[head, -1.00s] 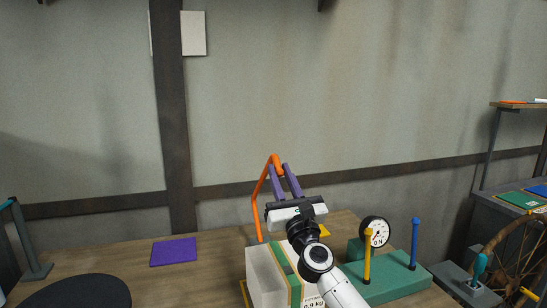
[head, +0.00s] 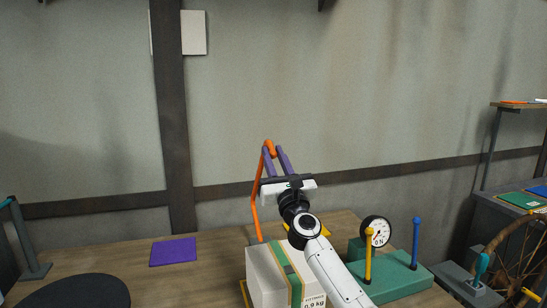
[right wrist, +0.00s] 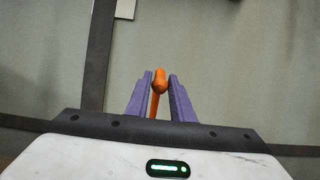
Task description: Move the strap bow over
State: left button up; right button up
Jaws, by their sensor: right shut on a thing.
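The orange strap bow (head: 254,205) rises behind a white box (head: 264,276) on the table. Its top is bent over and its lower end comes down at the box's far left corner; I cannot tell whether that end touches the box. My right gripper (head: 269,152), with purple fingers, is shut on the top of the bow, above and behind the box. In the right wrist view the bow's orange end (right wrist: 160,85) shows between the fingertips. A green strap (head: 283,263) lies across the box top. My left gripper is not in view.
A green block (head: 398,281) with yellow and blue pegs stands right of the box, with a round dial (head: 376,232) behind the pegs. A purple mat (head: 173,251) and a dark round mat (head: 75,292) lie on the left. The table between box and purple mat is clear.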

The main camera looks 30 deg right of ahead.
aim_at(269, 146)
jog(key=shift+w+d+r, duration=0.1)
jog(key=shift+w+r, duration=0.05)
jog(key=shift+r, duration=0.05)
jog(key=shift+c, duration=0.2)
jog(key=shift+b+x, duration=1)
jog(key=shift+x, duration=0.1)
jog(key=shift+w+d+r+b, duration=0.1)
jog(key=shift+w+d+b, duration=0.05)
jog(key=shift+w+b, duration=0.45)
jog(key=shift+w+d+b, duration=0.1)
jog(key=shift+w+b, duration=0.5)
jog(key=b, duration=0.1)
jog(key=w+b, duration=0.1)
jog(key=shift+w+d+r+b, duration=0.1)
jog(key=shift+w+d+b, duration=0.1)
jog(key=shift+w+b, duration=0.15)
jog(key=shift+o, duration=0.2)
jog(key=shift+w+r, duration=0.1)
jog(key=shift+w, duration=0.05)
jog(key=shift+w+d+r, duration=0.1)
jog(key=shift+r, duration=0.15)
jog(key=shift+c, duration=0.2)
jog(key=o, duration=0.9)
jog(key=shift+f, duration=0.1)
